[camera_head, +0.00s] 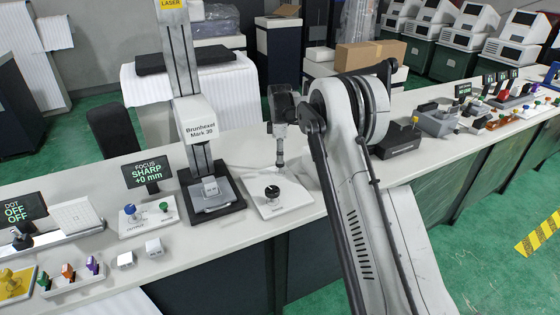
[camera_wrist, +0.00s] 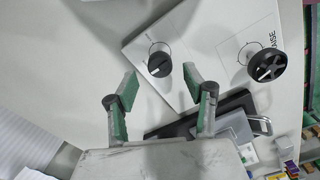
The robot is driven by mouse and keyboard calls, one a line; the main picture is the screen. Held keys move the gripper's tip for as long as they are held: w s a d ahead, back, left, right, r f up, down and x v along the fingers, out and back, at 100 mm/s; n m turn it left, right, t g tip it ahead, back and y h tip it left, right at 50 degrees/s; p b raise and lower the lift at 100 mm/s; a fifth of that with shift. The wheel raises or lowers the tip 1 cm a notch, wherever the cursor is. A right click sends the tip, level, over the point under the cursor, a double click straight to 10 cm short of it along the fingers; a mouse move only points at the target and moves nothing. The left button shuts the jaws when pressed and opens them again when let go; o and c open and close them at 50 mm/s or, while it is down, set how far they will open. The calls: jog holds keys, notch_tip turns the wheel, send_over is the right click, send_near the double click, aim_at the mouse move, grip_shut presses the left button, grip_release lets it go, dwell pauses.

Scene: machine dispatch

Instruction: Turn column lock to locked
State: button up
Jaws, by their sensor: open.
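The column lock looks to be the small black round knob (camera_wrist: 160,62) with a pale line across its top, in the wrist view. It sits on a white panel (camera_head: 295,200) beside a black handwheel (camera_head: 272,191), which also shows in the wrist view (camera_wrist: 267,66) by the word RAISE. My gripper (camera_wrist: 161,80) is open, its green-padded fingers apart, with the knob beyond and between the tips in the picture. In the head view my gripper (camera_head: 280,164) points down over the panel's back part and hides the knob. I cannot tell whether the fingers touch it.
The laser column (camera_head: 184,70) on its black base (camera_head: 217,208) stands left of the panel. A FOCUS display (camera_head: 148,172) and a small control plate (camera_head: 150,216) are farther left. A dark device (camera_head: 398,141) stands right of my arm. Bare bench (camera_head: 245,150) lies behind the panel.

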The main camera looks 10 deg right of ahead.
jog(key=shift+f, duration=1.8)
jog(key=shift+c, duration=0.4)
jog(key=c, duration=1)
jog(key=shift+m+b, duration=0.3)
jog(key=shift+m, duration=0.1)
jog(key=shift+c, duration=0.2)
jog(key=m+b, duration=0.2)
jog(key=shift+f+m, duration=0.15)
jog(key=shift+m, duration=0.15)
jog(key=m+b, duration=0.3)
jog(key=m, duration=0.2)
jog(key=shift+m, duration=0.3)
jog(key=m+b, duration=0.2)
jog(key=m, duration=0.2)
jog(key=shift+m+b, duration=0.6)
jog(key=shift+m, duration=1.9)
jog(key=shift+r, duration=0.2)
